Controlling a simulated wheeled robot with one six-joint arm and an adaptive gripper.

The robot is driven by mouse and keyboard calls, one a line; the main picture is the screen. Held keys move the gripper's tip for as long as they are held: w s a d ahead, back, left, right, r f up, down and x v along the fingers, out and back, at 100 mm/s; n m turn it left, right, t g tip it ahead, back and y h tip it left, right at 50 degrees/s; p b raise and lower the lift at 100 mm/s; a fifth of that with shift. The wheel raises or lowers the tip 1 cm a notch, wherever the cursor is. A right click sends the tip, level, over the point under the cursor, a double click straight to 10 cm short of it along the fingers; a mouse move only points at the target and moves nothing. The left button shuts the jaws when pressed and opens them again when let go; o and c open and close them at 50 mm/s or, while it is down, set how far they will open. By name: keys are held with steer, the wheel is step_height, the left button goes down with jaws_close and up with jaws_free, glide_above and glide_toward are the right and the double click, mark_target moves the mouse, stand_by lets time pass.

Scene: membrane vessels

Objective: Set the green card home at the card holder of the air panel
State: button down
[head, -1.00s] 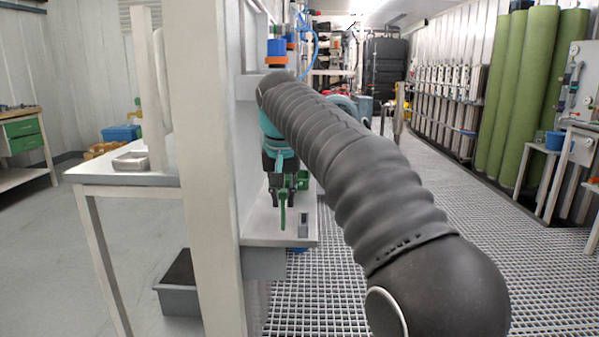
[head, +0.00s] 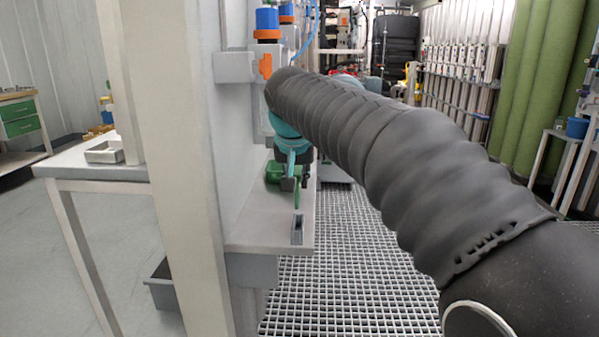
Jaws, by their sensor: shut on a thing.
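My gripper (head: 297,182) is at the far end of my dark sleeved arm, above the shelf of the panel. It is shut on the green card (head: 297,196), a thin upright strip hanging below the fingers. A small grey holder with a dark slot (head: 297,230) stands on the shelf near its front right edge. It looks like the card holder. The card is behind and above it in the picture, apart from it. The fingertips are small and partly hidden by the wrist and card.
A green block (head: 272,171) sits on the shelf (head: 262,232) just left of my gripper. A pale post (head: 165,170) stands left of the shelf. Blue-and-orange fittings (head: 267,30) are on the panel above. Grating floor (head: 350,270) lies open to the right.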

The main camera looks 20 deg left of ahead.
mark_target(297, 208)
steer(key=shift+f+b, duration=2.9)
steer(key=shift+f, duration=0.9)
steer(key=shift+f, duration=0.25)
steer(key=c, duration=1)
jaws_free()
steer(key=shift+r, duration=0.1)
steer(key=v, duration=1.2)
